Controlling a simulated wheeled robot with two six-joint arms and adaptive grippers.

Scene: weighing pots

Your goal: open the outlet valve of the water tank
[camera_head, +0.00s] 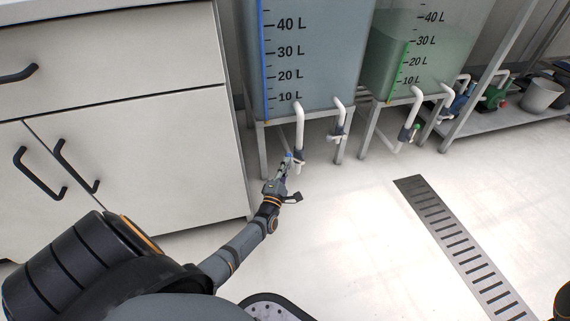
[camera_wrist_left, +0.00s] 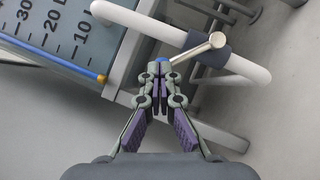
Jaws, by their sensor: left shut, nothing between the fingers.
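The water tank (camera_head: 315,70) is a tall, bluish clear tank with litre marks and a blue level strip, standing on a grey frame. A white outlet pipe (camera_head: 299,118) comes down from its front. On the pipe is a dark valve body (camera_wrist_left: 215,58) with a metal lever (camera_wrist_left: 192,50) whose blue end lies at my fingertips. My left gripper (camera_head: 288,160) is at this valve, low in front of the tank. In the wrist view its fingers (camera_wrist_left: 160,72) are shut with the tips close against the lever's blue end; I cannot tell whether they touch. My right gripper is not in view.
A second tank (camera_head: 400,65) with greenish water and its own pipes stands to the right. A white cabinet (camera_head: 150,130) is on the left. A floor drain grate (camera_head: 450,235) and a low shelf (camera_head: 500,125) with pots are at right. The floor between is clear.

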